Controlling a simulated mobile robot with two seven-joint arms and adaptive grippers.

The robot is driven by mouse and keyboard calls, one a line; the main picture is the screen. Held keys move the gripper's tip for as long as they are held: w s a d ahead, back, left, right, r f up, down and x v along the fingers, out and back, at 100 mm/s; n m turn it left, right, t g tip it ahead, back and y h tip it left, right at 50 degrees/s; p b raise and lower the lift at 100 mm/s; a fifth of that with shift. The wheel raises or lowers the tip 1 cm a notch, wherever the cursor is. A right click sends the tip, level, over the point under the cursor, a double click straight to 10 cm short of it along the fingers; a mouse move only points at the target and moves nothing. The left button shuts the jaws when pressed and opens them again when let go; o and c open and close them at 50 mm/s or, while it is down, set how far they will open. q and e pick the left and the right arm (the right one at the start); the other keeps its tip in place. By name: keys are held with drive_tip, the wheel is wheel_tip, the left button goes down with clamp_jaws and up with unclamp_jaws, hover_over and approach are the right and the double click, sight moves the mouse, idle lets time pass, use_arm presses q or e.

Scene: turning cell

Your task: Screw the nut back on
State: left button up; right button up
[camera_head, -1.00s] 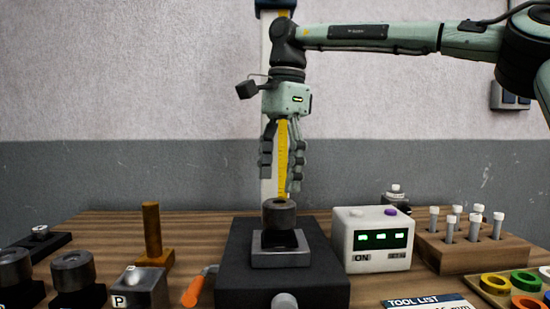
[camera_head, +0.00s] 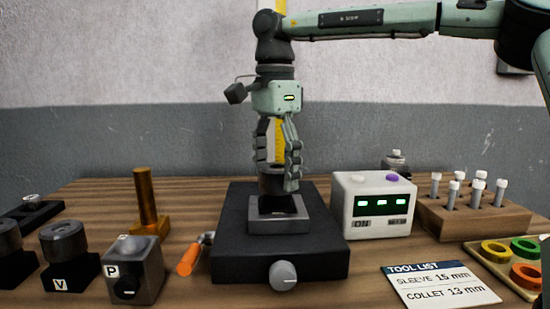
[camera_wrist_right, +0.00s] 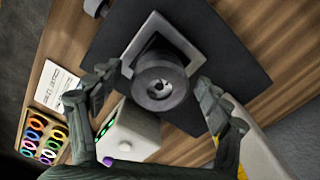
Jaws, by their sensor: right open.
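In the wrist view the open fingers (camera_wrist_right: 152,88) show gaps to the part on either side. In the head view a finger hides part of its right side. Whether the part is seated on a thread cannot be told. My left gripper is out of view.
A white box with green displays (camera_head: 372,212) stands close right of the fixture. A "TOOL LIST" card (camera_head: 440,287) lies front right. An orange-handled tool (camera_head: 189,259) and block "P" (camera_head: 134,270) are left.

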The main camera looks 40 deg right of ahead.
drive_tip(key=c, duration=1.3)
drive_tip(key=m, duration=0.3)
drive_tip(key=shift+c, duration=0.2)
drive_tip(key=m, duration=0.9)
drive_tip(key=shift+f+m+b, duration=0.15)
drive_tip(key=shift+m+b, duration=0.25)
drive_tip(key=m, duration=0.3)
drive_tip(key=shift+p, duration=0.3)
drive_tip(key=shift+m, duration=1.3)
